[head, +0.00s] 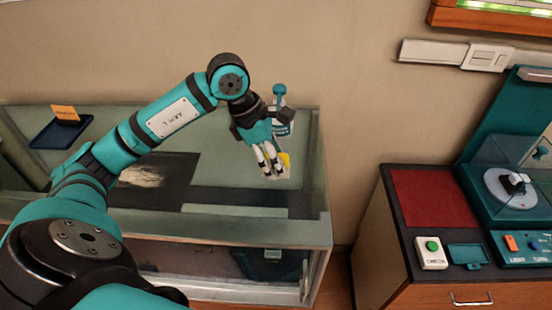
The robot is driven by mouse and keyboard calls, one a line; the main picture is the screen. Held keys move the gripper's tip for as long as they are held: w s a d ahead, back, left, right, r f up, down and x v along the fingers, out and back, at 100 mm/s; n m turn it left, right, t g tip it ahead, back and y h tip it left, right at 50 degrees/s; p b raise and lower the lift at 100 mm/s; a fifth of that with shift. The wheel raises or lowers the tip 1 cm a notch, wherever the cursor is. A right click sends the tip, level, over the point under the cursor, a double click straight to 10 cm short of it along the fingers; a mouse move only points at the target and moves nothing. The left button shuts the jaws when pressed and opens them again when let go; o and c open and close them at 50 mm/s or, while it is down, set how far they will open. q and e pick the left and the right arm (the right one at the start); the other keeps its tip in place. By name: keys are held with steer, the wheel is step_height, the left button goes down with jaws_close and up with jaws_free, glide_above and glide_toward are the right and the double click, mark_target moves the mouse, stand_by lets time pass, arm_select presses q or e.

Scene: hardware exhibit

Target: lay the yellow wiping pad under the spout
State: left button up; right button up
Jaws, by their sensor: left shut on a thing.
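My left gripper (268,168) reaches over the right end of the glass-topped case and points down. Its pale fingers are shut on the yellow wiping pad (285,159), which shows as a small yellow patch beside and behind the fingertips. The fingers hide much of the pad, and I cannot tell if it touches the surface. A teal-topped dispenser (280,90) stands just behind the gripper. The gripper covers part of its body, and its spout cannot be made out clearly. My right gripper is not in view.
The glass-topped case (240,228) holds a dark panel (185,170). A dark blue tray (45,135) with an orange card (65,113) sits at its far left. Right of a gap, a wooden cabinet (440,296) carries a red mat (430,195), a green-button box (431,252) and a teal machine (500,175).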

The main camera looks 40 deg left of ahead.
arm_select(q)
steer(key=shift+f, duration=0.95)
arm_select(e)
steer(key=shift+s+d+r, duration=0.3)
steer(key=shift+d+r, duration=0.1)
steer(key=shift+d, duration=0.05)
arm_select(q)
steer(key=shift+f, duration=0.1)
steer(key=o, duration=1)
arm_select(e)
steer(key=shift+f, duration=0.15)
